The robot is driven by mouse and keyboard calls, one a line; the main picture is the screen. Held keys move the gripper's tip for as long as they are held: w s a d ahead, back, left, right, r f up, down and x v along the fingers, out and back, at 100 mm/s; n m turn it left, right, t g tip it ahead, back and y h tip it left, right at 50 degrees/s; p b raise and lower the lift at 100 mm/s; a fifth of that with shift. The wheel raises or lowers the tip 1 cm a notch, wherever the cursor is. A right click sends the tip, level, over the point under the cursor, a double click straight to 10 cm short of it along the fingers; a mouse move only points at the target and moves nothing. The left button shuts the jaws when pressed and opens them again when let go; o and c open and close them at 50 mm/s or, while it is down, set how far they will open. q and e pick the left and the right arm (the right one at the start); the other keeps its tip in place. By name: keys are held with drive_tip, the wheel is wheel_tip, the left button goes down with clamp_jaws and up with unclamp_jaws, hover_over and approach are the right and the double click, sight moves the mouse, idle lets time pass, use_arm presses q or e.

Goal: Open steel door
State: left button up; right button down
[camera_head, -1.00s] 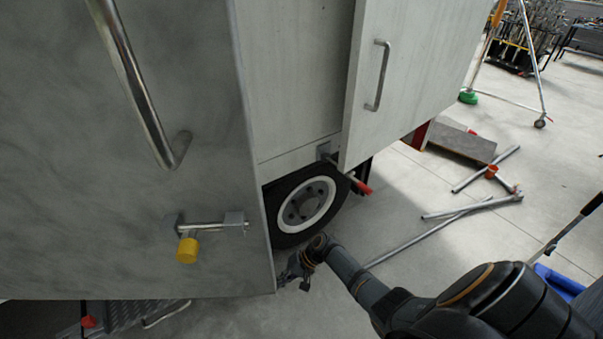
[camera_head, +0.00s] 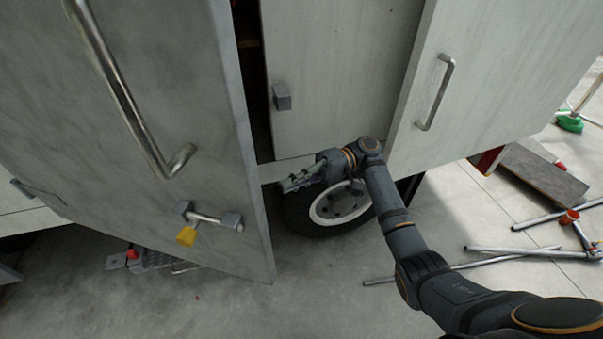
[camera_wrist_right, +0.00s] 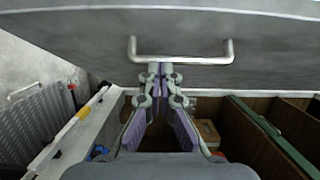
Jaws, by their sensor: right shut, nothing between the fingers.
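My right gripper (camera_head: 285,187) is shut and empty beside the door's free edge, in front of the opening above the wheel. In the right wrist view, its fingertips (camera_wrist_right: 160,68) are together near a metal handle (camera_wrist_right: 181,60) on a grey panel; contact cannot be told. My left gripper is out of view.
A second pale door with a handle (camera_head: 435,92) stands open at the right. A wheel (camera_head: 338,205) is below the body. Metal pipes (camera_head: 520,250) lie on the floor at right. The wrist view shows compartments with boxes (camera_wrist_right: 207,132) inside.

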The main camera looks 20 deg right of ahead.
drive_tip(key=s+a+p, duration=0.4)
drive_tip(key=a, duration=0.2)
drive_tip(key=shift+s+a, duration=0.3)
drive_tip(key=shift+a, duration=0.05)
drive_tip(key=shift+f, duration=0.1)
